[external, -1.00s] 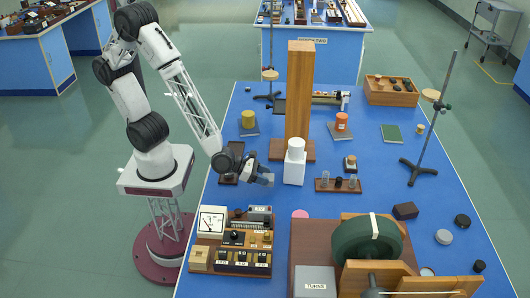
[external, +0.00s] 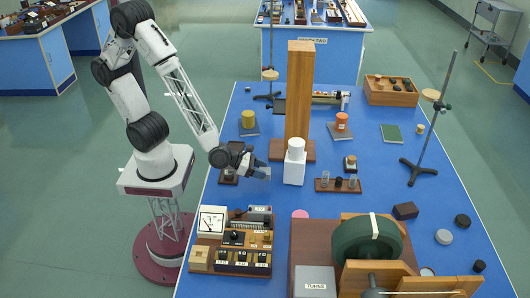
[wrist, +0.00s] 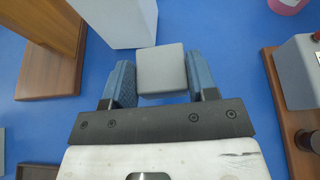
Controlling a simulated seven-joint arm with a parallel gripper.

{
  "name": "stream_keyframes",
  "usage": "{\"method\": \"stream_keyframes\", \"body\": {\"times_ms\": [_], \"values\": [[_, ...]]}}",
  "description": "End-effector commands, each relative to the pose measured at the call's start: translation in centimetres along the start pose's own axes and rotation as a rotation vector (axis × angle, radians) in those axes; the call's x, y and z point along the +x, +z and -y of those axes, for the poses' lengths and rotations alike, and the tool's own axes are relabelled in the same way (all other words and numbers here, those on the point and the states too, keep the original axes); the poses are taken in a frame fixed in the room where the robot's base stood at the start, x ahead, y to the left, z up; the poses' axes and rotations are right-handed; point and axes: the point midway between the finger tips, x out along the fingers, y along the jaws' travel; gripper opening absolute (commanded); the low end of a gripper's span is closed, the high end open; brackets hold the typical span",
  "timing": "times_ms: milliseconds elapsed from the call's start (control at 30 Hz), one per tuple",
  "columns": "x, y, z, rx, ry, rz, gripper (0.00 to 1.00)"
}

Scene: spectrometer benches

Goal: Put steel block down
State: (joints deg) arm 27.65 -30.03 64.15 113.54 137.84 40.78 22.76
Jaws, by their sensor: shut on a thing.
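The steel block (wrist: 162,70) is a plain grey cube between the two blue finger pads of my gripper (wrist: 162,82) in the wrist view. My gripper is shut on it. In the external view my gripper (external: 262,171) is over the left part of the blue bench, just left of the white block with a round white top (external: 294,168). The steel block is hard to make out there, small and partly covered by the fingers. Blue bench top shows around the block in the wrist view; its exact height cannot be told.
A tall wooden pillar (external: 299,90) stands behind the white block. A meter and switch panel (external: 232,240) lies nearer the camera, and a pink disc (external: 300,214) is to its right. A test-tube rack (external: 338,186) stands right of the white block. Bare blue bench lies between them.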

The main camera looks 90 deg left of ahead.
Motion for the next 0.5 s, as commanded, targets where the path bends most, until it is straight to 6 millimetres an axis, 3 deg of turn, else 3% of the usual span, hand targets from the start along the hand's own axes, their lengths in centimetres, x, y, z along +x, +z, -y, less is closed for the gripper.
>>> {"method": "stream_keyframes", "body": {"times_ms": [233, 500], "values": [[-3.7, 0.4, -5.1, -0.039, 0.088, 0.007, 0.25], [-8.9, -0.4, -11.3, -0.087, 0.204, 0.007, 0.25]]}}
